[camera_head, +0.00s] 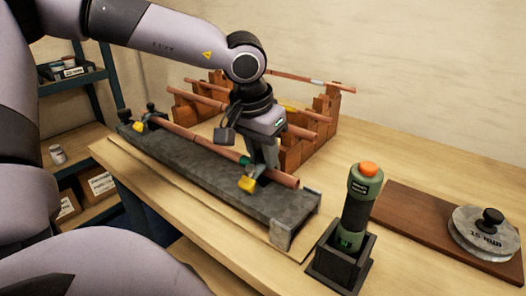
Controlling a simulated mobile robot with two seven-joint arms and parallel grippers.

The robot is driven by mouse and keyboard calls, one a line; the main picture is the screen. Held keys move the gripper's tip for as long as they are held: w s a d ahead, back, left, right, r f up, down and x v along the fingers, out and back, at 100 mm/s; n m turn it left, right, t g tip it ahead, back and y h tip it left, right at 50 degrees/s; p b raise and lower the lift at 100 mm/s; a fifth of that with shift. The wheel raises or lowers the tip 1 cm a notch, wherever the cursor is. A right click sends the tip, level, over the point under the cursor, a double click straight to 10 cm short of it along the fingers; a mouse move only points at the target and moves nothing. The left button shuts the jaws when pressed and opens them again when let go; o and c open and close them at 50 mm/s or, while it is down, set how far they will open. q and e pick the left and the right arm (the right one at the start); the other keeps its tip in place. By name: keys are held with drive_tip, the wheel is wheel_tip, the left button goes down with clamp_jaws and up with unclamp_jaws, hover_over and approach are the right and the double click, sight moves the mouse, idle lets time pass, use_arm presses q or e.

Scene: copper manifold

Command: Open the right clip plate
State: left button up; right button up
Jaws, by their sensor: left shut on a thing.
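A copper pipe (208,146) lies along a long grey metal rail (187,163) on the workbench. The right clip plate (247,184) shows as a yellow tab near the right part of the rail, beside the pipe. Another yellow tab, the left clip (139,126), is at the rail's far left end. My left gripper (257,177) points down at the right clip, with its fingers shut on the clip plate. The fingers hide part of the clip and pipe, so the plate's exact angle is unclear. My right gripper is out of view.
Brick-like supports (302,145) holding several copper pipes stand behind the rail. A green cylinder tool with an orange top (361,195) stands in a black holder (340,263) at right front. A grey round weight (484,235) sits on a brown board (420,220).

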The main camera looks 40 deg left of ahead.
use_arm(q)
drive_tip(key=shift+w+r+g+p, duration=0.35)
drive_tip(key=shift+r+g+p, duration=0.05)
drive_tip(key=shift+p, duration=0.8)
drive_tip(key=shift+w+a+r+p, duration=0.1)
drive_tip(key=shift+w+p, duration=0.15)
drive_tip(key=shift+p, duration=0.25)
drive_tip(key=shift+w, duration=0.15)
